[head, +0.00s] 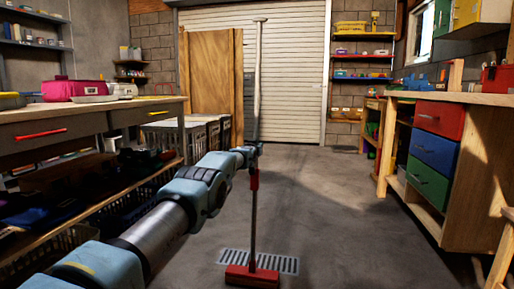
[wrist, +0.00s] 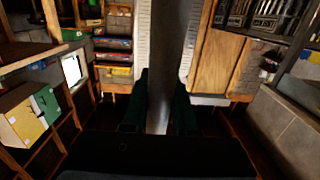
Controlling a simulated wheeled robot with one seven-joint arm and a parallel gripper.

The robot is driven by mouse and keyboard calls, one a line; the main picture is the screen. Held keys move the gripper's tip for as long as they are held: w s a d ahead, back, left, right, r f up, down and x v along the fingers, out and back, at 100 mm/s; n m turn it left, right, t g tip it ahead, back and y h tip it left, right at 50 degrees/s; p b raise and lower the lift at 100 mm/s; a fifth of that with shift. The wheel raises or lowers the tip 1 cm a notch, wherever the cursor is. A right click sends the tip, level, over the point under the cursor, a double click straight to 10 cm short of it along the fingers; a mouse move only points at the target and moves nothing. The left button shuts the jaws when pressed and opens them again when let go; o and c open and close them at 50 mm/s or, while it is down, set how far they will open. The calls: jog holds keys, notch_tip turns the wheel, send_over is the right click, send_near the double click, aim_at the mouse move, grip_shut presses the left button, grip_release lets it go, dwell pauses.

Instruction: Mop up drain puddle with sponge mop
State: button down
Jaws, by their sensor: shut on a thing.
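My gripper (head: 254,149) is shut on the mop handle about midway up. In the wrist view the handle (wrist: 168,50) passes between the dark fingers of my gripper (wrist: 160,95). The mop head is at the front edge of the floor drain grate (head: 262,261) and covers a small part of it. I cannot clearly make out a puddle on the grey floor around the grate.
A workbench (head: 100,114) with shelves and baskets runs along the left. A wooden cabinet with red, blue and green drawers (head: 433,150) stands at the right. A roller door (head: 290,80) and a wooden panel (head: 212,75) are at the back. The middle floor (head: 330,200) is clear.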

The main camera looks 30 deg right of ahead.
aim_at(256, 135)
jog(key=shift+r, duration=0.15)
jog(key=shift+s+a+r+p, duration=0.25)
jog(key=shift+r+p, duration=0.15)
jog(key=shift+r, duration=0.4)
jog(key=shift+s+a+r+p, duration=0.2)
jog(key=shift+s+r+p, duration=0.15)
jog(key=shift+r, duration=0.5)
jog(key=shift+s+a+r+p, duration=0.25)
jog(key=shift+r+p, duration=0.2)
jog(key=shift+r, duration=0.35)
jog(key=shift+w, duration=0.1)
